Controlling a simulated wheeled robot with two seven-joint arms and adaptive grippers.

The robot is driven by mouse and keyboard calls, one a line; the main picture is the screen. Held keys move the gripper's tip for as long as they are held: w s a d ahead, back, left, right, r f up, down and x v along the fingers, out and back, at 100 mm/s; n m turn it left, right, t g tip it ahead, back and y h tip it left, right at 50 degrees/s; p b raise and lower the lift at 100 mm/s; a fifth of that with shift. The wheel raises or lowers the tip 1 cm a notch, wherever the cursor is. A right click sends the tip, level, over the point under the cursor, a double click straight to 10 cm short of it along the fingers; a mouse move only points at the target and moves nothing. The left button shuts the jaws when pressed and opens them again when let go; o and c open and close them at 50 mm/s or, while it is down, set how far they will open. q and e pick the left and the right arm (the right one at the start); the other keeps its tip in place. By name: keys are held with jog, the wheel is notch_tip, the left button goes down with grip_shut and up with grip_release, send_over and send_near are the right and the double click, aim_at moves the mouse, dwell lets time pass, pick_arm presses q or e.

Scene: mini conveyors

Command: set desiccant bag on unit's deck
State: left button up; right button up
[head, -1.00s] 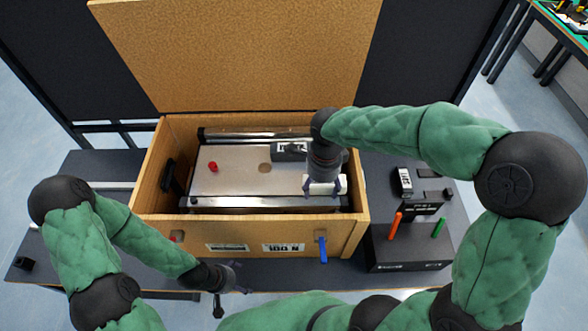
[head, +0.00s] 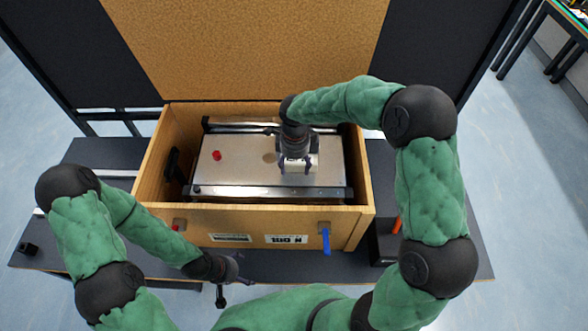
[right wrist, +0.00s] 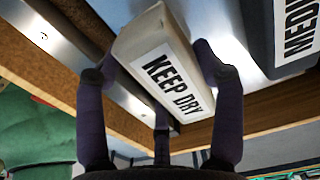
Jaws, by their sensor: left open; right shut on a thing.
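The desiccant bag, a white block with a "KEEP DRY" label, fills the middle of the right wrist view (right wrist: 165,75) and shows in the head view (head: 301,163). My right gripper (head: 296,165) is shut on it, with dark fingers on both sides in the right wrist view (right wrist: 162,85). The unit (head: 235,170) lies in the open wooden crate, with a pale flat deck between two metal rails. The bag is over the right part of the deck; I cannot tell whether it touches. My left gripper (head: 232,278) is open and empty, in front of the crate.
The wooden crate (head: 210,222) has its lid (head: 250,50) raised at the back and a blue latch (head: 325,240) in front. A red knob (head: 217,155) stands on the deck's left. A dark block with a partly cut-off label (right wrist: 290,30) is beside the bag.

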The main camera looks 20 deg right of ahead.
aim_at(294, 168)
jog(key=shift+w+a+f+b, duration=0.1)
jog(key=shift+w+f+b, duration=0.05)
jog(key=shift+f, duration=0.75)
jog(key=shift+w+f+b, duration=0.1)
jog(key=shift+f+b, duration=0.05)
jog(key=shift+f, duration=0.75)
jog(key=shift+f, duration=0.2)
jog(key=o, duration=1.2)
jog(key=shift+r, duration=0.15)
jog(key=shift+r, duration=0.2)
notch_tip(294, 168, up, 12)
jog(key=shift+f+p, duration=0.1)
jog(key=shift+p, duration=0.85)
